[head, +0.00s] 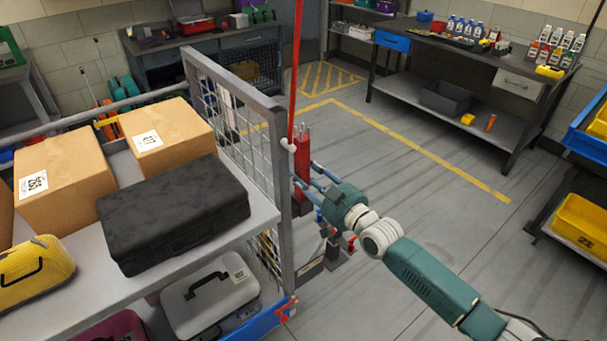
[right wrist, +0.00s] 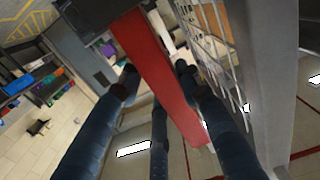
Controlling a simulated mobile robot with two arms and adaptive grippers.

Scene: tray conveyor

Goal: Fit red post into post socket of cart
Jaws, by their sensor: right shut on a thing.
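The red post (head: 303,160) stands roughly upright beside the mesh end of the cart (head: 281,180), near its corner upright. My right gripper (head: 311,179) comes in from the right and is shut on the post. In the right wrist view the red post (right wrist: 160,78) runs at a slant between the dark fingers (right wrist: 158,90), with a dark block at one end. A thin red line rises past the post's top in the head view. The post's lower end is partly hidden by the gripper, and I cannot make out the socket. My left gripper is not in view.
The cart's shelf carries cardboard boxes (head: 66,178), a black case (head: 172,212) and a yellow case (head: 37,270); a white case (head: 210,297) sits below. A workbench (head: 455,60) stands at the back right. The floor (head: 400,180) between is clear.

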